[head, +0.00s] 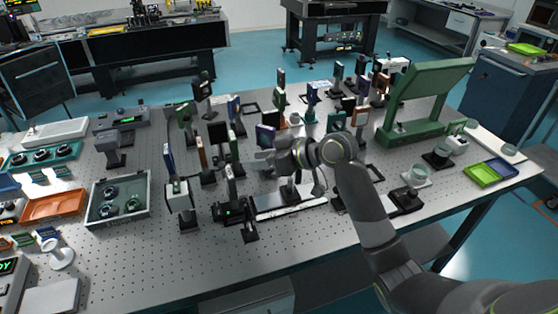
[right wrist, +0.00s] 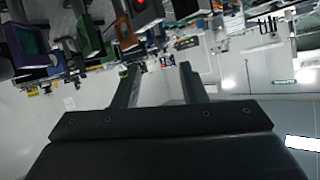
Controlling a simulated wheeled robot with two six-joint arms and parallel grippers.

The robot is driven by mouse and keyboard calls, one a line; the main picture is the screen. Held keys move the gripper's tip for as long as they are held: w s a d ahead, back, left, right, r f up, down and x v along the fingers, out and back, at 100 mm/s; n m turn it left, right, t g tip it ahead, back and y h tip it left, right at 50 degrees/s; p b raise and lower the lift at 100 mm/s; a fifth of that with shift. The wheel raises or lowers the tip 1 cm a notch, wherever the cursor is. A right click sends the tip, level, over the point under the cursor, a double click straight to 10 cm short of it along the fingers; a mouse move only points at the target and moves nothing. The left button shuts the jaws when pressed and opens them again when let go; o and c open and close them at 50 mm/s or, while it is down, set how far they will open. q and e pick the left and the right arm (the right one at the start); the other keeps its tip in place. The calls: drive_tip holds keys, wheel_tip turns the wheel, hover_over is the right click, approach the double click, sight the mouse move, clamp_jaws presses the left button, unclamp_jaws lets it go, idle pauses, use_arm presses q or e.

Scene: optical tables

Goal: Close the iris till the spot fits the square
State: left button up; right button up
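My right gripper (head: 264,160) reaches in over the middle of the optical table, among the upright mounts. In the right wrist view its two fingers (right wrist: 159,68) are apart with nothing held between them. A bright red spot (right wrist: 138,3) shows on a dark plate in an orange-framed mount (right wrist: 146,17) at the top of that view. I cannot tell which mount is the iris, and the square cannot be made out. A dark blue framed mount (head: 265,136) stands beside the gripper in the head view. My left gripper is not in view.
Several posts and framed optics crowd the perforated table (head: 150,262). A pale rail (head: 290,204) lies below my right wrist. A large green stand (head: 428,98) is at the right, a grey tray (head: 145,205) at the left. The front left table area is fairly clear.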

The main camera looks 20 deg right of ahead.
drive_tip(key=shift+b+v, duration=0.4)
drive_tip(key=shift+v, duration=2.3)
